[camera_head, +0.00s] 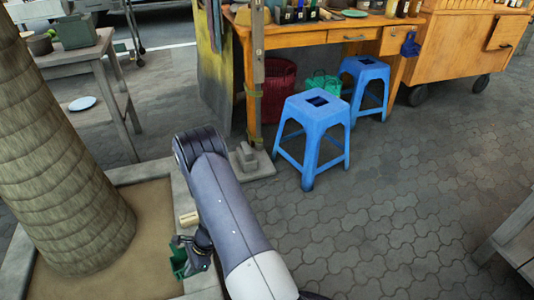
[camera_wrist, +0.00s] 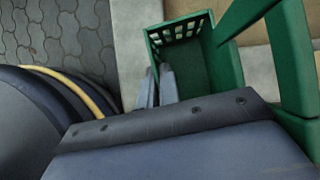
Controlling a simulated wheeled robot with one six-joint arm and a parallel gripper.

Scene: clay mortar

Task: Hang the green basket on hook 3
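A green basket (camera_wrist: 205,62) with a perforated end wall and a thick handle fills the upper right of the wrist view. The two grey fingers of my gripper (camera_wrist: 158,86) are close together at its left wall and look clamped on its rim. In the head view, my gripper (camera_head: 199,248) is low, left of my arm, with the green basket (camera_head: 179,262) partly hidden by it, above the planter edge. I cannot make out hook 3 in either view.
A palm trunk (camera_head: 65,160) rises from a sand planter at left. Two blue stools (camera_head: 312,115) stand before an orange workbench (camera_head: 300,38), with a red basket (camera_head: 279,90) and another green basket (camera_head: 323,84) near them. A post (camera_head: 258,70) stands centrally.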

